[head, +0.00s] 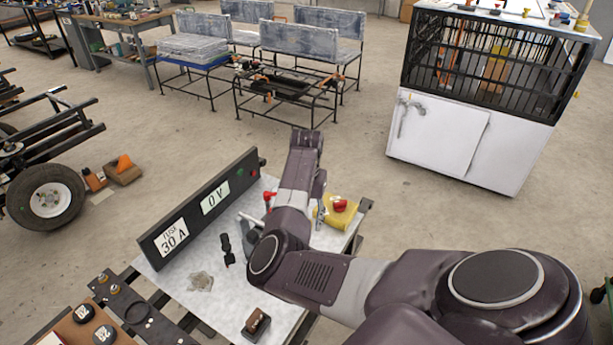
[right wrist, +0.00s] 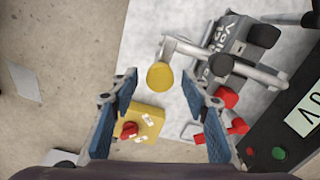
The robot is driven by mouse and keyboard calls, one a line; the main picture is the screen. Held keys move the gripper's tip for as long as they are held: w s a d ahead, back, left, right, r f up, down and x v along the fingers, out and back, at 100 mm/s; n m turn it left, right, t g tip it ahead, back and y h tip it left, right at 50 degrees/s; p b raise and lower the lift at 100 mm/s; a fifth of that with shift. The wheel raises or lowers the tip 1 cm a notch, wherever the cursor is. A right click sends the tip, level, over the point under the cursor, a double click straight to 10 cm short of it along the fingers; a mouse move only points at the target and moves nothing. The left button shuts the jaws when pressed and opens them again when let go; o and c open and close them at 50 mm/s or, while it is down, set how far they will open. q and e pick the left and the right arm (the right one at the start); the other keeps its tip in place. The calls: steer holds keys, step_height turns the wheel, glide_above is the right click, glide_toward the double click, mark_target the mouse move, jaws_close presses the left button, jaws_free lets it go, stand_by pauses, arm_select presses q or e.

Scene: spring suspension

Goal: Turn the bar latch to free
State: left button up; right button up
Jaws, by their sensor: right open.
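A metal bar (right wrist: 215,57) ending in a yellow round knob (right wrist: 159,76) shows in the right wrist view, crossing over a grey lettered device (right wrist: 238,38) with black knobs. I cannot tell for certain that this bar is the bar latch. My right gripper (right wrist: 157,80) is open, its blue-padded fingers spread with the yellow knob visible between the tips. Whether they touch it is unclear. In the head view my right arm reaches over the bench and hides much of this area. My left gripper is not in view.
A yellow block (right wrist: 145,121) with a red knob (right wrist: 129,130) lies near the fingers; it also shows in the head view (head: 346,217). A dark panel reading "30 A" and "0 V" (head: 195,210) stands along the bench (head: 178,276). A white cabinet (head: 440,137) stands beyond, across open floor.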

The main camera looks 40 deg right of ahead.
steer(key=shift+c, duration=0.7)
steer(key=c, duration=1)
steer(key=shift+r+n+p, duration=0.25)
steer(key=shift+n+p, duration=0.25)
steer(key=shift+p, duration=0.45)
steer(key=n+p, duration=0.6)
steer(key=p, duration=0.2)
steer(key=shift+d+r+n, duration=0.1)
steer(key=shift+n, duration=0.3)
steer(key=n+p, duration=0.2)
steer(key=shift+n+p, duration=0.3)
steer(key=n+p, duration=0.1)
steer(key=n, duration=0.1)
steer(key=shift+n+p, duration=0.3)
steer(key=shift+n, duration=0.1)
steer(key=n, duration=0.1)
steer(key=n+p, duration=0.1)
steer(key=n, duration=0.2)
steer(key=shift+w+f+n+p, duration=0.1)
steer(key=shift+f+n+p, duration=0.15)
steer(key=shift+n+p, duration=0.05)
